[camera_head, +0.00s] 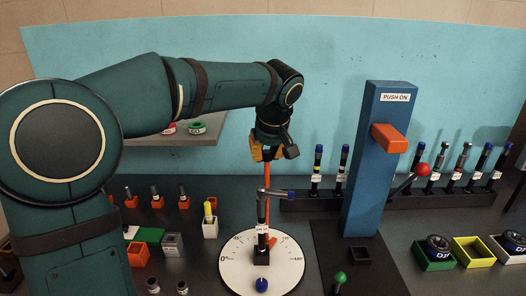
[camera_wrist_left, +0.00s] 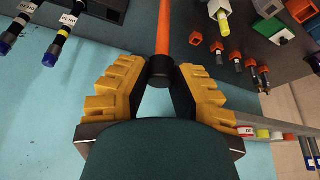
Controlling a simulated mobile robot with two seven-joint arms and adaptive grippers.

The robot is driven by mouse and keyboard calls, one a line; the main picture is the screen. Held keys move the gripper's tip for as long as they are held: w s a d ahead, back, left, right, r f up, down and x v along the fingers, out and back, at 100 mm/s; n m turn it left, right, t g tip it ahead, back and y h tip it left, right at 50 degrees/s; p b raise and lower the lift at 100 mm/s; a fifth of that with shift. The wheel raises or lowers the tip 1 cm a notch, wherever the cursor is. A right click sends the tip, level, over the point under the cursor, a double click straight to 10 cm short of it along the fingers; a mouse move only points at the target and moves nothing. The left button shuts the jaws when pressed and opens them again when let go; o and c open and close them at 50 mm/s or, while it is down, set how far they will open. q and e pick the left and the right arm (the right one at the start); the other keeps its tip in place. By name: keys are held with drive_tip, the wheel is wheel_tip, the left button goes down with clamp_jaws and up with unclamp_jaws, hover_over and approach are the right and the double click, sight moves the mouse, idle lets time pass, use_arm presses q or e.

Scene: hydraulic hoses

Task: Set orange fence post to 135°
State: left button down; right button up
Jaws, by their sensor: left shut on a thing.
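The fitting has a side arm with a blue tip pointing right and hides the post's lower part. My left gripper (camera_head: 266,155) is above the dial at the post's top. In the left wrist view, its yellow fingers (camera_wrist_left: 160,78) close around the black end (camera_wrist_left: 160,70) of the orange rod (camera_wrist_left: 164,28). The post's angle reading cannot be made out. My right gripper is out of view.
A blue column (camera_head: 370,180) with an orange lever (camera_head: 389,138) stands right of the dial. A dark rack (camera_head: 310,203) with several hoses runs behind it. A blue knob (camera_head: 262,286) sits at the dial's front.

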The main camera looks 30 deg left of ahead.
use_arm(q)
drive_tip(key=shift+w+d+m+t+h, duration=0.15)
drive_tip(key=shift+d+m+h, duration=0.2)
drive_tip(key=shift+m, duration=0.4)
drive_tip(key=shift+d+m+t+h, duration=0.15)
drive_tip(key=shift+d+m, duration=0.25)
drive_tip(key=shift+m, duration=0.35)
drive_tip(key=shift+f, duration=0.1)
drive_tip(key=c, duration=0.8)
unclamp_jaws()
drive_tip(key=shift+o, duration=0.2)
drive_tip(key=v, duration=1.2)
